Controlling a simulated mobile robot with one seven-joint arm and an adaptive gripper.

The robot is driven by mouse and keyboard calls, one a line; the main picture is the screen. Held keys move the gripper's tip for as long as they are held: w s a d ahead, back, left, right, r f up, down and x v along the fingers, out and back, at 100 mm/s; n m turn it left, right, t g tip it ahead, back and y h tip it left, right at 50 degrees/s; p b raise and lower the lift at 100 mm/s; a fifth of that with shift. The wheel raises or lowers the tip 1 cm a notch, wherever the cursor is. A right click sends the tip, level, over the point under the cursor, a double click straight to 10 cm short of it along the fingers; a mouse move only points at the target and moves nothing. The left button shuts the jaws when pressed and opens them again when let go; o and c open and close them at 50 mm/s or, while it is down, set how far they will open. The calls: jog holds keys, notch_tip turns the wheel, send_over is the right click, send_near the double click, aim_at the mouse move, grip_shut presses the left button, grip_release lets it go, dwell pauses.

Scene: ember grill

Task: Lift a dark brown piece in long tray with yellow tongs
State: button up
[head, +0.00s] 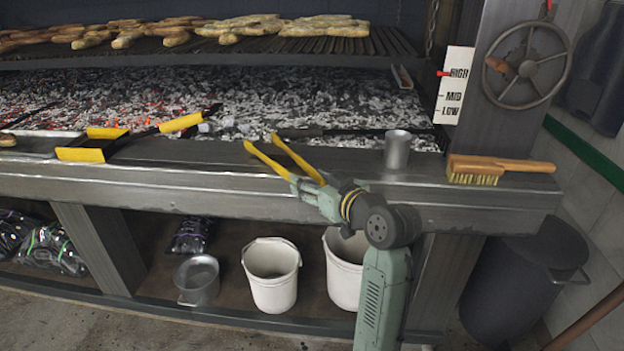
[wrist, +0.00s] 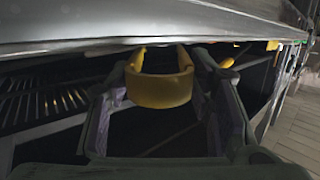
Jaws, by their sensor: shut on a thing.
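My gripper (head: 318,186) is shut on the yellow tongs (head: 284,162) above the front ledge of the grill. The two tong arms point up and left, spread apart, with nothing between them. In the wrist view the rounded yellow bend of the tongs (wrist: 160,90) sits between my gripper's fingers (wrist: 160,105). A brown piece (head: 7,139) shows at the far left edge of the head view, on or beside what looks like a long metal tray (head: 38,133), cut off by the frame. I cannot tell the tray's full shape.
Glowing coals (head: 200,105) lie behind, under a rack of food (head: 230,28). White buckets (head: 271,275) stand below.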

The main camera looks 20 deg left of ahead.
jog(key=o, duration=0.8)
jog(key=shift+s+d, duration=0.1)
jog(key=v, duration=1.1)
jog(key=shift+s+d+r, duration=0.15)
jog(key=shift+s+d, duration=0.05)
jog(key=shift+d, duration=0.15)
